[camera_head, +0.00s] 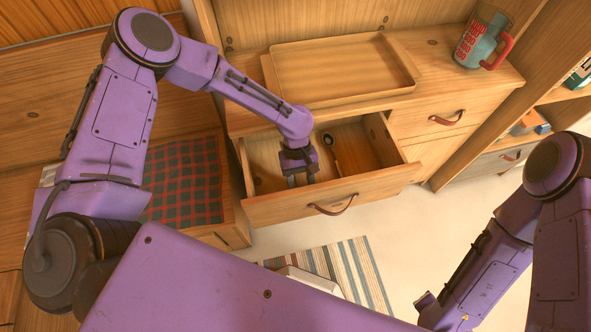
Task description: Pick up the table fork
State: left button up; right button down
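The drawer (260,210) is pulled open, and my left gripper (302,181) points down into it near its front panel. Its two dark fingers look apart, with nothing clearly visible between them. A slim utensil (329,140) with a dark rounded end lies in the drawer to the right of the gripper and looks more like a spoon. I cannot make out a table fork; the gripper and wrist hide part of the drawer floor. My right arm comes in at the lower right, but its gripper is out of view.
A wooden tray (345,92) and a glass jug (481,40) with a red handle stand on the cabinet top above the drawer. A checked cloth (185,180) lies at the left. A striped rug (362,272) lies on the floor. The drawer's right part is mostly bare.

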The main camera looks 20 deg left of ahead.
pick_arm(q)
jog(key=shift+x, duration=1.05)
jog(key=shift+c, duration=0.3)
grip_shut()
jog(key=shift+r, duration=0.1)
